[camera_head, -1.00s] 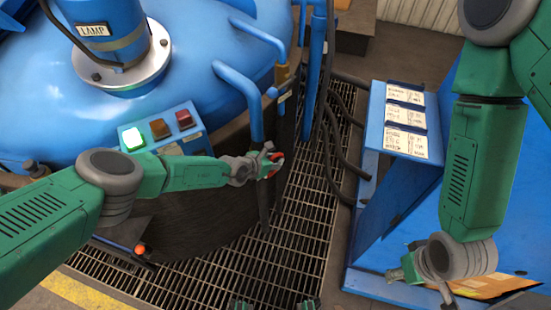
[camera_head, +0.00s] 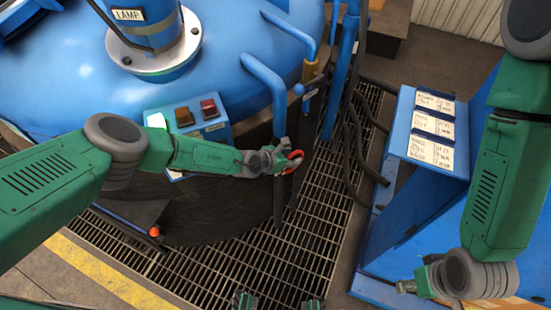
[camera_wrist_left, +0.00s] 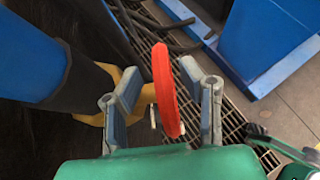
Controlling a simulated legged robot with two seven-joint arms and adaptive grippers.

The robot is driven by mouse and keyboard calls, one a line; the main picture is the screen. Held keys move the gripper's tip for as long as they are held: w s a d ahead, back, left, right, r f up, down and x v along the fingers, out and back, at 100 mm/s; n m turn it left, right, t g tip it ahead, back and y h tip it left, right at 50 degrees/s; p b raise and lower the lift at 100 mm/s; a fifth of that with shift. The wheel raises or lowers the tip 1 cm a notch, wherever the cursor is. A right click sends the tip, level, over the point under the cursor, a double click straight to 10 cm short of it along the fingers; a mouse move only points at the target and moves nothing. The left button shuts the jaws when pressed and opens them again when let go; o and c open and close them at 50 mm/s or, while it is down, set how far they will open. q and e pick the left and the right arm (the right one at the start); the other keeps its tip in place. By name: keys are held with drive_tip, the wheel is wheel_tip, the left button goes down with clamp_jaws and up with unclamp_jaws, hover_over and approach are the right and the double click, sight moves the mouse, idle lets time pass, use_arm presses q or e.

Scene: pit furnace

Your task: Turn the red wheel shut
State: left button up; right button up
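The red wheel (camera_head: 297,156) is at the outer side of the blue furnace, in front of a dark upright pipe. My left gripper (camera_head: 283,160) is at the wheel, reaching in from the left. In the left wrist view the wheel (camera_wrist_left: 165,90) appears edge-on between the two grey fingers (camera_wrist_left: 163,95), with a visible gap on each side. The fingers are open and not closed on it. A yellow fitting (camera_wrist_left: 123,92) sits behind the left finger. My right gripper (camera_head: 406,287) is low at the right, away from the wheel; its fingers are too small to read.
The blue furnace (camera_head: 235,65) fills the upper left, with a button box (camera_head: 190,120) on its side. Upright blue pipes (camera_head: 343,75) and black hoses (camera_head: 358,150) stand beyond the wheel. A blue cabinet with labels (camera_head: 433,130) is right. Floor grating (camera_head: 245,255) lies below.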

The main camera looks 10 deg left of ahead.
use_arm(q)
drive_tip(key=v, duration=0.9)
drive_tip(key=shift+s, duration=0.25)
drive_tip(key=shift+r, duration=0.1)
